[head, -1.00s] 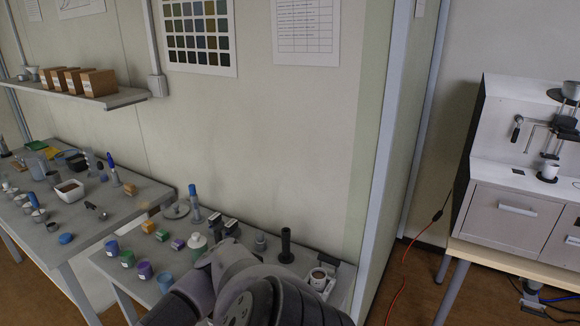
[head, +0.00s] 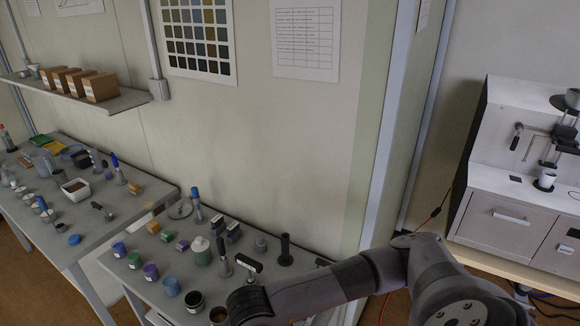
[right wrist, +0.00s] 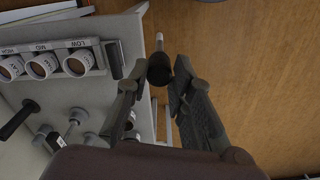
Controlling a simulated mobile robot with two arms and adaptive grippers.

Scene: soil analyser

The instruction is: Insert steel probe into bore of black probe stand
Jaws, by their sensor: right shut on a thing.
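In the right wrist view, my right gripper (right wrist: 160,82) is shut on the dark handle of the steel probe (right wrist: 159,66). The probe's pale metal end (right wrist: 159,42) points away from the fingers, over the brown floor beside the table edge. In the head view, my right arm reaches in from the right, and its gripper and the probe are hidden. The black probe stand (head: 285,250) stands upright on the small table, a tall dark post on a round base. A black post (right wrist: 18,120) in the wrist view looks like this stand. My left gripper is not in view.
The small table (head: 150,262) holds coloured jars (head: 150,271), a capped bottle (head: 202,252) and handled tools (head: 248,264) near my arm. A rack of cups marked LOW and MID (right wrist: 42,65) shows in the wrist view. The analyser (head: 500,215) stands at right.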

